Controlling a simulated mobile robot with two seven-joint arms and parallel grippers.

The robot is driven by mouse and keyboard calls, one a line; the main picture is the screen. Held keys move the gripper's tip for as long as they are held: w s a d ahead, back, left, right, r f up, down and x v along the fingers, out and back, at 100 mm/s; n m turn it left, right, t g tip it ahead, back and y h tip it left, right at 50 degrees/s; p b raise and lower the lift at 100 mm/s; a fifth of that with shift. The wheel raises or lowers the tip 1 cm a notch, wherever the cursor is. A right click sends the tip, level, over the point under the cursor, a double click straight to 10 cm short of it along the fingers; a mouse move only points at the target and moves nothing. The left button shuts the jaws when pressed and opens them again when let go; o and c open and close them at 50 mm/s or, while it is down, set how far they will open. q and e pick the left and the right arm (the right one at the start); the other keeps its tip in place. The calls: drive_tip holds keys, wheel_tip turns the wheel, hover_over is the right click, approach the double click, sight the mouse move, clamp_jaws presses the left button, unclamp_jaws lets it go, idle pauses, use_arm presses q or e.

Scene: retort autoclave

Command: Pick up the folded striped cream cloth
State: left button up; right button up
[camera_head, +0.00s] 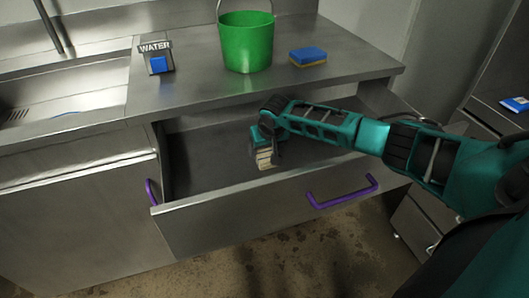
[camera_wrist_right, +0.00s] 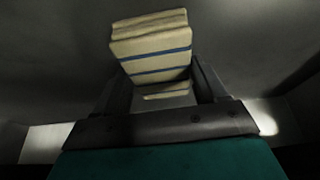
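The folded cream cloth (camera_head: 264,159) with blue stripes is inside the open drawer's outline in the head view, just below my right gripper (camera_head: 264,149). In the right wrist view the cloth (camera_wrist_right: 152,48) fills the space between the two dark fingers of my right gripper (camera_wrist_right: 160,82), with a finger against each side. The gripper looks shut on it. The cloth's top extends past the fingertips. How far it is above the drawer floor cannot be told. My left gripper is not in view.
The drawer (camera_head: 215,222) is pulled open, with a purple handle (camera_head: 342,193) on its front. On the counter above stand a green bucket (camera_head: 245,45), a blue and yellow sponge (camera_head: 308,57) and a WATER dispenser (camera_head: 158,60). A sink (camera_head: 60,90) is at left.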

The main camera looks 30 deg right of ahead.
sight(265, 150)
drive_tip(key=c, duration=0.6)
drive_tip(key=shift+o, duration=0.2)
wheel_tip(265, 150, up, 10)
drive_tip(key=p, duration=0.2)
